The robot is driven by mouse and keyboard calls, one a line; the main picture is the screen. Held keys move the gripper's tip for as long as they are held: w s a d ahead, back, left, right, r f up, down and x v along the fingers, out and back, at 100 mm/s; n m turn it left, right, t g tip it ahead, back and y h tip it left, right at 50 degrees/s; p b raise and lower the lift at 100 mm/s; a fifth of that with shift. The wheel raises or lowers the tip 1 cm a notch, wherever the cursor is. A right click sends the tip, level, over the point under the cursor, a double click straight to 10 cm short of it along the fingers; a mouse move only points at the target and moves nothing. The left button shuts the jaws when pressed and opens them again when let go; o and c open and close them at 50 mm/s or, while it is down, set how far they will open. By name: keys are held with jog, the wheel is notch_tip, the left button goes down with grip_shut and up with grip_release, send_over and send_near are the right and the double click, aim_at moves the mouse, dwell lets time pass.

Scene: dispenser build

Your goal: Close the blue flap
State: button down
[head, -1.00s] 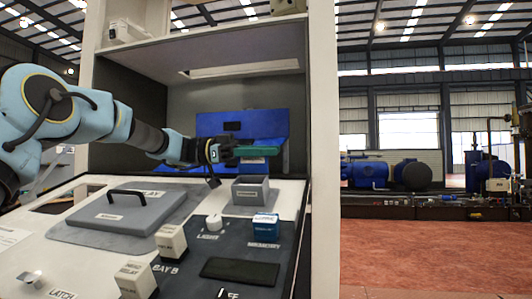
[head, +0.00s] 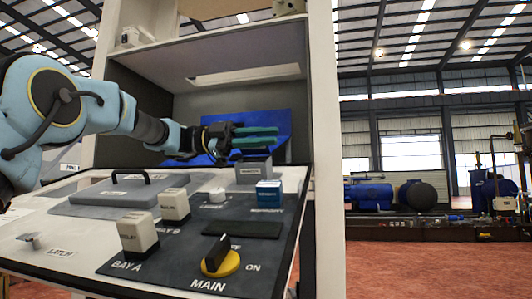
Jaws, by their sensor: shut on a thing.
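The blue flap (head: 274,121) is a broad blue panel at the back of the cabinet recess, behind my gripper.
A grey lid with a black handle (head: 131,178) lies at left. The cabinet's right wall (head: 324,120) bounds the recess.

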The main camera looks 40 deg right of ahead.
jog(key=m+b, duration=0.1)
jog(key=f+m+b, duration=0.1)
jog(key=b, duration=0.1)
jog(key=f+m+b, duration=0.1)
jog(key=m+b, duration=0.1)
jog(key=shift+s+a, duration=0.3)
jog(key=shift+a, duration=0.1)
jog(key=shift+a+f+m+b, duration=0.1)
jog(key=shift+f+m+b, duration=0.15)
jog(key=shift+m+b, duration=0.65)
jog(key=c, duration=0.8)
grip_release()
jog(key=shift+c, duration=0.2)
